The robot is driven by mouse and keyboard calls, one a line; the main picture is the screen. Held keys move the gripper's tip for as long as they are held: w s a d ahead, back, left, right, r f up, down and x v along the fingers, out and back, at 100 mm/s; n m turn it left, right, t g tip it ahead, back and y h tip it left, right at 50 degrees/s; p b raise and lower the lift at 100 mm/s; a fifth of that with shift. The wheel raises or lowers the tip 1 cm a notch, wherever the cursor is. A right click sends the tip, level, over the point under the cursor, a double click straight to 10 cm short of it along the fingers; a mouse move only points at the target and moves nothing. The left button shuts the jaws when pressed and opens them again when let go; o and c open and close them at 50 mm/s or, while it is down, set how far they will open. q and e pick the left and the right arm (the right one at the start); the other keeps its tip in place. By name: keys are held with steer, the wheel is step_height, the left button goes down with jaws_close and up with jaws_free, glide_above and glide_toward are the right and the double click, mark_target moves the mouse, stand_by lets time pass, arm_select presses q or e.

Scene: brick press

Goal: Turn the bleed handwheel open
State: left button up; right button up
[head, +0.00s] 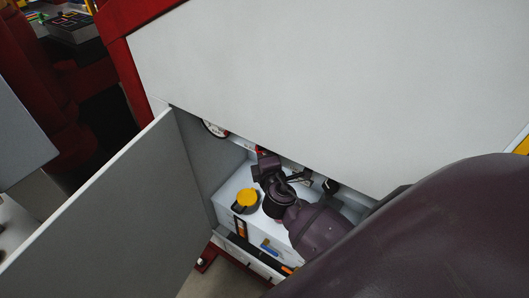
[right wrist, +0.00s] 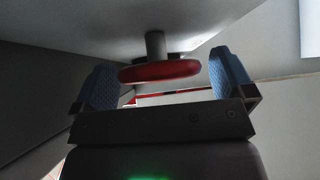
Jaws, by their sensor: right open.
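The red bleed handwheel (right wrist: 160,71) sits on a short grey stem in the right wrist view. My right gripper (right wrist: 165,84) is open, with one blue-padded finger on each side of the wheel. A gap shows between each pad and the rim; I cannot tell how deep the wheel sits between the fingers. In the head view, my right gripper (head: 266,163) reaches inside the open compartment, and only a small bit of red shows beside it. My arm and the upper panel hide most of the wheel there. My left gripper is not in view.
The open grey door (head: 120,205) stands to the left of the compartment. A white panel (head: 320,75) overhangs it. Inside, a yellow-capped container (head: 246,201) stands on a white box near my right wrist, and a round gauge (head: 215,129) is at the back left.

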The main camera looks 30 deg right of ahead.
steer(key=b+v, duration=0.1)
steer(key=v, duration=0.9)
steer(key=shift+s+b, duration=0.15)
steer(key=shift+b, duration=0.15)
steer(key=shift+r, duration=0.1)
steer(key=s+f+m+g+y, duration=0.2)
steer(key=s+f+m+y, duration=0.1)
steer(key=s+f+m, duration=0.2)
steer(key=s+f+m+g+y, duration=0.2)
steer(key=s+f+m, duration=0.3)
steer(key=f+m, duration=0.3)
steer(key=shift+f+y, duration=0.8)
steer(key=shift+f, duration=0.05)
